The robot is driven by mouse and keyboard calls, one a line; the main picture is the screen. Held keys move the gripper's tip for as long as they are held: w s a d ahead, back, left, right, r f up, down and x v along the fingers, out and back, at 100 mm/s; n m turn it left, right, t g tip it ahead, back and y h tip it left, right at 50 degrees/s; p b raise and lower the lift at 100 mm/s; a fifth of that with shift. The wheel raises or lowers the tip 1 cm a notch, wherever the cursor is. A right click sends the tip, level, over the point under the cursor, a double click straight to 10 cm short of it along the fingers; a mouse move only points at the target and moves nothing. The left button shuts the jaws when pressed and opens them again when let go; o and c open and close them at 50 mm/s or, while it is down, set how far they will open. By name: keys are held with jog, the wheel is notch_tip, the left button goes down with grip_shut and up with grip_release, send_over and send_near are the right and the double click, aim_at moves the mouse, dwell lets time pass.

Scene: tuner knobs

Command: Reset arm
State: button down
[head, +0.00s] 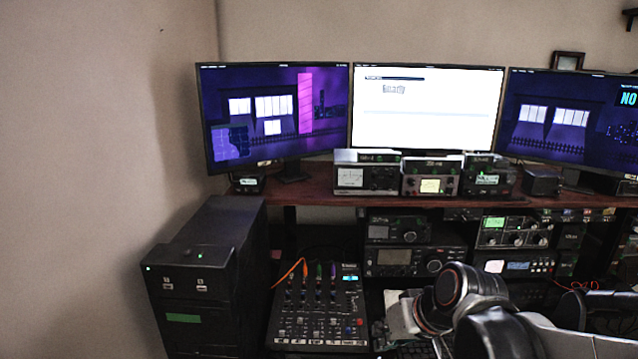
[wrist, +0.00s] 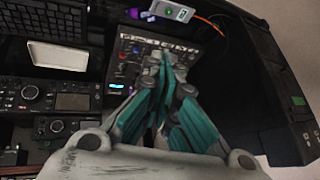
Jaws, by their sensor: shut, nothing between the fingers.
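My gripper (wrist: 165,62) shows in the wrist view with its teal-sided fingers together and nothing between them. In that view its tips overlap the black mixer (wrist: 140,50), but I cannot tell whether they touch it. In the head view my arm comes in from the lower right, and its joints cover part of the desk; the fingertips are not clear there. The mixer (head: 318,310) stands on the desk with knobs and faders and a small lit screen at its upper right. Radio units with tuner knobs (head: 415,261) stand to its right, partly hidden behind my arm.
Three monitors (head: 428,105) stand on the raised wooden shelf (head: 300,190), with small radio units (head: 367,173) in front. A black cabinet (head: 205,245) stands left of the mixer. An orange cable (head: 291,272) runs to the mixer. Free air lies above the cabinet, by the wall.

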jog(key=s+d+r+h, duration=0.2)
jog(key=s+d, duration=0.1)
jog(key=s, duration=0.3)
jog(key=s+d+r+m+t+h, duration=0.1)
jog(key=s+d+r, duration=0.1)
jog(key=s+d, duration=0.2)
jog(key=shift+s+d+r+h, duration=0.25)
jog(key=shift+s+r+h, duration=0.15)
jog(key=shift+s, duration=0.85)
